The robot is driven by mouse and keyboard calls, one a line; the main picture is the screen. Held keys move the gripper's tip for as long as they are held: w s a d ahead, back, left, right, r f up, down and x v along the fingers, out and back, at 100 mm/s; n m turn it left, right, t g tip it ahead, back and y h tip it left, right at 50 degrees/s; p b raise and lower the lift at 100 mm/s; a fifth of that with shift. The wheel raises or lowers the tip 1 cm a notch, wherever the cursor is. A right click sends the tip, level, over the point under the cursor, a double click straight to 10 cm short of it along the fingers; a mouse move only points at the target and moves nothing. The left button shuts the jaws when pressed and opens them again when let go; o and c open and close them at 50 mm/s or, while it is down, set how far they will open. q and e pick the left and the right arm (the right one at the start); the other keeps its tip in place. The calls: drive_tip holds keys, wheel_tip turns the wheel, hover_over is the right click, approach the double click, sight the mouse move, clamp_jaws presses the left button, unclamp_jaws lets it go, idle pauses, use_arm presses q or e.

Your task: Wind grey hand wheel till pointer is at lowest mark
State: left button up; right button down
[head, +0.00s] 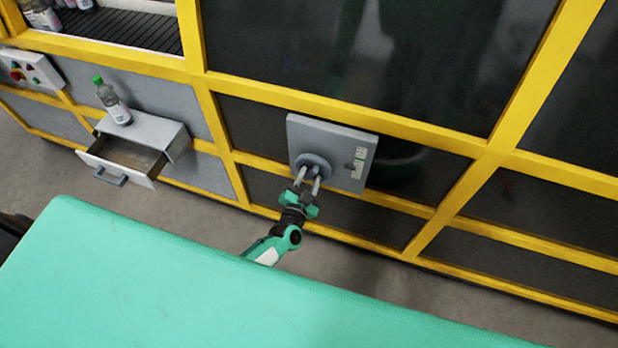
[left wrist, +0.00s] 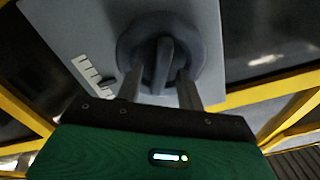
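The grey hand wheel (head: 313,166) sits on a grey box on the machine's front. In the left wrist view the round wheel (left wrist: 128,48) has a raised bar (left wrist: 162,62) across its middle. My left gripper (head: 308,178) is at the wheel. Its two fingers (left wrist: 160,88) stand on either side of the bar, with gaps visible between them and it. A pale scale (head: 359,160) with marks lies beside the wheel. A small dark pointer (left wrist: 110,83) shows near one end of the scale in the left wrist view; its exact mark is unclear. My right gripper is out of view.
A green table top (head: 180,290) fills the foreground. Left of the grey box (head: 335,136) are an open drawer (head: 122,160), a bottle with a green cap (head: 113,103) and a button panel (head: 30,70). Yellow frame bars (head: 215,125) surround dark panels.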

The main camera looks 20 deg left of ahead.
use_arm(q)
drive_tip(key=shift+w, duration=0.1)
drive_tip(key=shift+c, duration=0.5)
drive_tip(key=c, duration=0.7)
clamp_jaws()
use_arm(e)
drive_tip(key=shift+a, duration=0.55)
use_arm(q)
drive_tip(key=shift+n, duration=0.3)
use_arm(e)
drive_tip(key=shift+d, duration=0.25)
